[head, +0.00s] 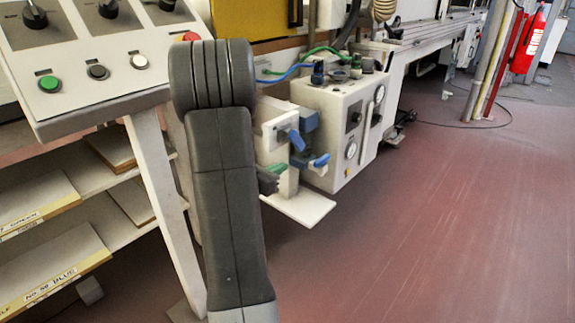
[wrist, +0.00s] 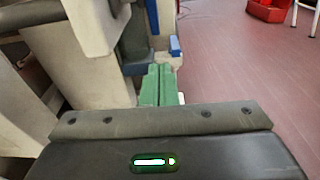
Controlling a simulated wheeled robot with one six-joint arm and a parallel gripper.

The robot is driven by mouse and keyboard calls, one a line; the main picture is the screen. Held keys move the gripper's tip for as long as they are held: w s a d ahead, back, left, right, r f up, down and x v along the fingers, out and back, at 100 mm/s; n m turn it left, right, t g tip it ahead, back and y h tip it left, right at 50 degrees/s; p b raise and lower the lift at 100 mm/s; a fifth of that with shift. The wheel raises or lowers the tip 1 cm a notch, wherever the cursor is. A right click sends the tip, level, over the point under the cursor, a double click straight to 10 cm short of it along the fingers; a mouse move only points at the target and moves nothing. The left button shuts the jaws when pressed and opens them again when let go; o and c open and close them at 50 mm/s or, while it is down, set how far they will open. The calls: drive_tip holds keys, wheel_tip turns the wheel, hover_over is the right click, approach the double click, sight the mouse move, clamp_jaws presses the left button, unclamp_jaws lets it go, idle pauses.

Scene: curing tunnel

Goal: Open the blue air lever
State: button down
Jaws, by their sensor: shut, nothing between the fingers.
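In the head view a blue lever (head: 318,161) sticks out at the right of a pale bracket beside the white air unit. More blue parts (head: 290,138) sit just above and to its left. In the wrist view a blue lever end (wrist: 175,46) shows just beyond my fingers, slightly right. My gripper (wrist: 158,82) has green fingers pressed together, with nothing between them. They point toward the blue parts and appear short of the lever; contact cannot be told.
The white air unit (head: 340,125) with gauges and knobs stands right of the bracket. A control panel (head: 90,65) and shelves with boards (head: 50,250) are on the left. A red extinguisher (head: 528,42) hangs far right. The red floor is mostly clear at right.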

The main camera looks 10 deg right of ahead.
drive_tip(key=r+p+v, duration=0.1)
drive_tip(key=p+v, duration=0.7)
drive_tip(key=p, duration=0.2)
drive_tip(key=shift+w+r, duration=0.25)
drive_tip(key=shift+r, duration=0.15)
drive_tip(key=shift+a+f+g+p, duration=0.1)
drive_tip(key=shift+a+g+p, duration=0.15)
drive_tip(key=shift+p, duration=0.25)
approach(299, 150)
wheel_tip(299, 150, down, 3)
drive_tip(key=d, duration=0.1)
drive_tip(key=shift+w+d+r+b, duration=0.2)
drive_tip(key=shift+w+d+r, duration=0.35)
drive_tip(key=shift+w+d, duration=0.35)
drive_tip(key=shift+w+d+r+b, duration=0.15)
drive_tip(key=shift+w+d+r, duration=0.45)
drive_tip(key=shift+w+d, duration=0.25)
drive_tip(key=shift+f, duration=0.1)
